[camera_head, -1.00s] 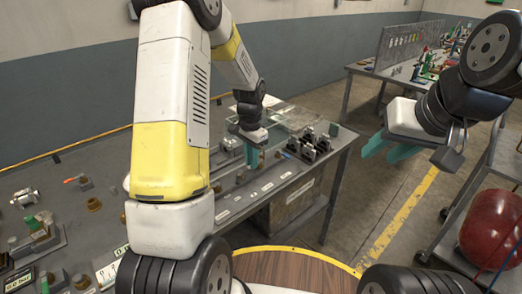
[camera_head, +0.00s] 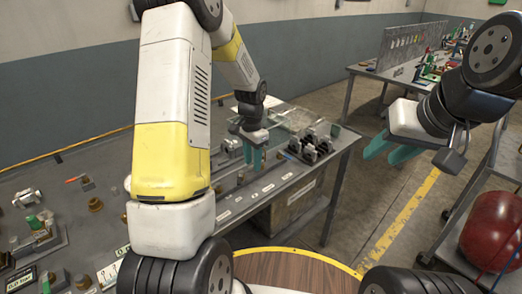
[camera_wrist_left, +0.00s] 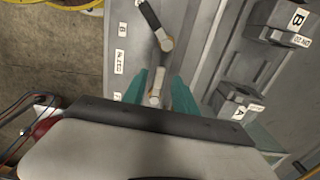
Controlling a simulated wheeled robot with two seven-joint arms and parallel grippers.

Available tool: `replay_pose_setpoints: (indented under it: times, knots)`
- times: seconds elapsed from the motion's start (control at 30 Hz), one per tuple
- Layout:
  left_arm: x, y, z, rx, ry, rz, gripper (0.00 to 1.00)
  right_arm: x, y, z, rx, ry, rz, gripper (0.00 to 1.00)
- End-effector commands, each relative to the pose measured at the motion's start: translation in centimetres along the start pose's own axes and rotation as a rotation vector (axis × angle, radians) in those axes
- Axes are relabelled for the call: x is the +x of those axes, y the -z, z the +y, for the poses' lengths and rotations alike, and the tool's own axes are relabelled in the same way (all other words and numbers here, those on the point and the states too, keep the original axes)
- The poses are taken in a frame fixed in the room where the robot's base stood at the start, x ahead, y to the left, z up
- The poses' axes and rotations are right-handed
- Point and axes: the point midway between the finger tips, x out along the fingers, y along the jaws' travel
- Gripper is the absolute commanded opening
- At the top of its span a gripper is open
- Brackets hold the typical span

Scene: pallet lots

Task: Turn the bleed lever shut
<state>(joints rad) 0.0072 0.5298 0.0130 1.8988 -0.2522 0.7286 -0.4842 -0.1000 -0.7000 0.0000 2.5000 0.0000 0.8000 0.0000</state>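My left gripper (camera_head: 253,157) points down over the near bench at its right part, with teal fingers apart. In the left wrist view its fingers (camera_wrist_left: 160,92) stand on either side of a small grey lever end with a brownish ring (camera_wrist_left: 156,98); contact cannot be told. Just beyond is a lever with a dark handle (camera_wrist_left: 148,14) and a grey pivot end (camera_wrist_left: 166,43). The labels are too small to tell which is the bleed lever. My right gripper (camera_head: 380,148) is open and empty, over the aisle away from the bench.
Dark blocks marked A (camera_wrist_left: 232,100) and B (camera_wrist_left: 280,22) stand beside the levers. Several fittings and a green-topped part (camera_head: 32,223) sit on the bench's left side. A red tank (camera_head: 492,228) is on a cart at the right. The aisle floor is clear.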

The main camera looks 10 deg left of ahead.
Motion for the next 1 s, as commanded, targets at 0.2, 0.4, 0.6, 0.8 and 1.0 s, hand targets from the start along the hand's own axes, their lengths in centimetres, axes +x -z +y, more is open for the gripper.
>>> replay_pose_setpoints:
  times: [0.2,0.4,0.6,0.8,1.0]
  knots:
    - [-1.9,0.1,-0.1,-0.001,0.002,0.003,0.34,0.0,0.0,0.0,0.0,0.0,0.0,0.36]
    - [-5.4,0.1,0.0,0.0,0.002,0.004,0.34,0.0,0.0,0.0,0.0,0.0,0.0,0.36]
    - [-7.5,0.1,0.0,0.001,0.001,0.002,0.34,0.0,0.0,0.0,0.0,0.0,0.0,0.36]
    - [-7.8,0.0,0.0,0.001,0.0,0.0,0.34,0.0,0.0,0.0,0.0,0.0,0.0,0.36]
    - [-8.0,-0.1,0.1,-0.003,0.002,0.004,0.34,0.0,0.0,0.0,0.0,0.0,0.0,0.36]
